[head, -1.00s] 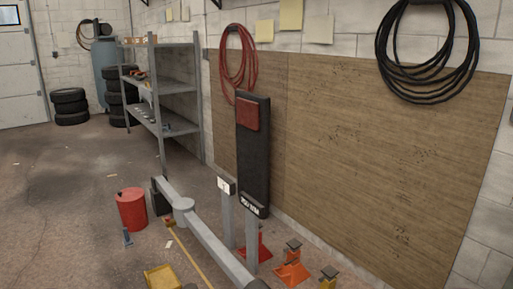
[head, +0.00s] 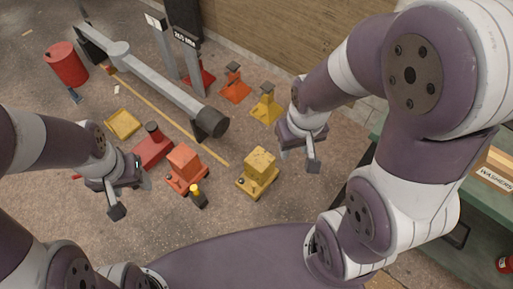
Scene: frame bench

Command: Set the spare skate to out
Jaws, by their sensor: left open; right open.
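Several low coloured units stand on the floor in front of me in the head view. They are a red one with a black top (head: 154,148), an orange-red one with a block on its base (head: 185,168) and a yellow one with a block on its base (head: 258,173). I cannot tell which is the spare skate, and no in or out setting is readable. My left gripper (head: 128,193) is open and empty, left of the red and orange-red units in the picture. My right gripper (head: 300,152) is open and empty, to the upper right of the yellow unit.
A grey beam (head: 150,76) lies behind the units, beside a yellow floor line. Orange (head: 235,86) and yellow (head: 266,105) stands are beyond. A yellow tray (head: 122,124), a red drum (head: 66,65) and a small yellow-topped dark object (head: 198,198) stand around. A green bench (head: 470,215) is at right.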

